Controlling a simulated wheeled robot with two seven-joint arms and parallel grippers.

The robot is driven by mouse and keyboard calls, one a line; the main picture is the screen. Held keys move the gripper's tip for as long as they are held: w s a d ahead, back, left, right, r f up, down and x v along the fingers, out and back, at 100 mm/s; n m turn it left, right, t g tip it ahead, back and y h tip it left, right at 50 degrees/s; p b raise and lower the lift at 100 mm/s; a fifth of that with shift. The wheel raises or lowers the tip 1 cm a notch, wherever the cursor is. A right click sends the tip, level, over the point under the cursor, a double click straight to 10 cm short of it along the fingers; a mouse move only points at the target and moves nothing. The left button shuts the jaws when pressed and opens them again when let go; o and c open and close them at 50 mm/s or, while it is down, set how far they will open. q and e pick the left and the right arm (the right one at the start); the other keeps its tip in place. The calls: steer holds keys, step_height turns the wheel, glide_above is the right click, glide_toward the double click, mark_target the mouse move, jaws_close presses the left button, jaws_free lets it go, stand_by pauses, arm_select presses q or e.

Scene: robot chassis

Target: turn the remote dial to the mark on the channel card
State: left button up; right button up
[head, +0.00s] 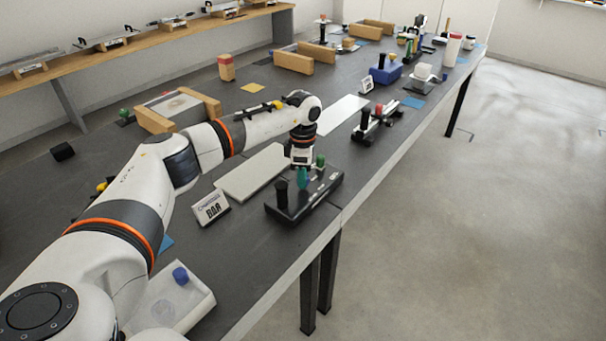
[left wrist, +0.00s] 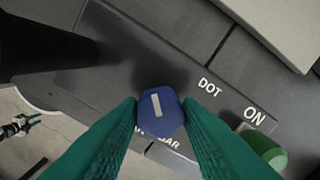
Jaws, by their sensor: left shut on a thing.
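The remote (head: 318,196) is a dark box near the table's front edge. Its blue dial (left wrist: 160,112) carries a white pointer bar, nearly upright in the left wrist view and leaning slightly. My left gripper (head: 303,178) reaches down over the remote, its green fingers shut on the dial from both sides.
A black upright knob (head: 281,194) and a green button (left wrist: 264,148) are on the remote beside the dial. A pale flat panel (head: 252,172) lies behind it. A white tray (head: 202,306) with a blue object is at the near left.

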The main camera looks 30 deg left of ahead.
arm_select(q)
steer(key=o, duration=1)
step_height(320, 180, up, 12)
steer(key=shift+r+b, duration=0.1)
steer(key=shift+b, duration=0.45)
